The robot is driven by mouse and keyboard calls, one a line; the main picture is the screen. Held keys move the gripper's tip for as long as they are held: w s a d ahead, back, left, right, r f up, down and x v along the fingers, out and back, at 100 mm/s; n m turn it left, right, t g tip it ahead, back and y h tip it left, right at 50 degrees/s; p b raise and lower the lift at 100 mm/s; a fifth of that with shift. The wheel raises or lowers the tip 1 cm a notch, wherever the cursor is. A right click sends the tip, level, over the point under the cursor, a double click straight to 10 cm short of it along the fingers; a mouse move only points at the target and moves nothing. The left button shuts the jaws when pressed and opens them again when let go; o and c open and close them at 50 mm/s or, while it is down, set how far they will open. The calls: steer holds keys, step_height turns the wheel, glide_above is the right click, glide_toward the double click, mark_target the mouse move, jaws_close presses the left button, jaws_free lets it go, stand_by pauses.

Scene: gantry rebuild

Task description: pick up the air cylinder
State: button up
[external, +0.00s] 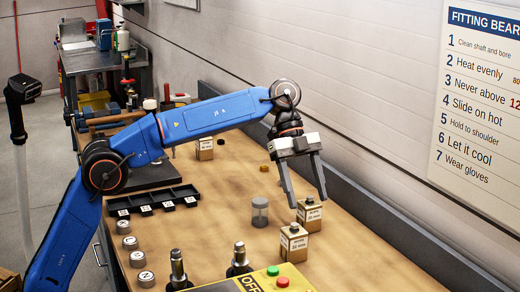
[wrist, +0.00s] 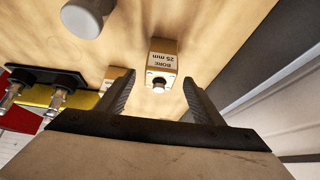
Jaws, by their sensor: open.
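A tan, block-shaped air cylinder (external: 310,213) with a dark round end on top stands on the bench. In the wrist view its label reads "BORE 25 mm" on the block (wrist: 162,58), which shows between the fingers. My gripper (external: 306,200) is open, pointing down, with its fingertips around or just above this block; the exact height is hard to tell. A second similar block (external: 294,242) stands close by, nearer the camera. It is mostly hidden behind the left finger in the wrist view (wrist: 115,75). A third similar block (external: 205,150) stands farther back.
A grey cylindrical container (external: 260,212) stands left of the blocks. A yellow control box (external: 262,284) with green and red buttons is at the front, beside two upright metal fittings (external: 239,258). A dark rail (external: 400,234) and wall bound the right.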

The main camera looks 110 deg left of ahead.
mark_target(314, 223)
steer(key=shift+x, duration=3.7)
steer(key=c, duration=1.5)
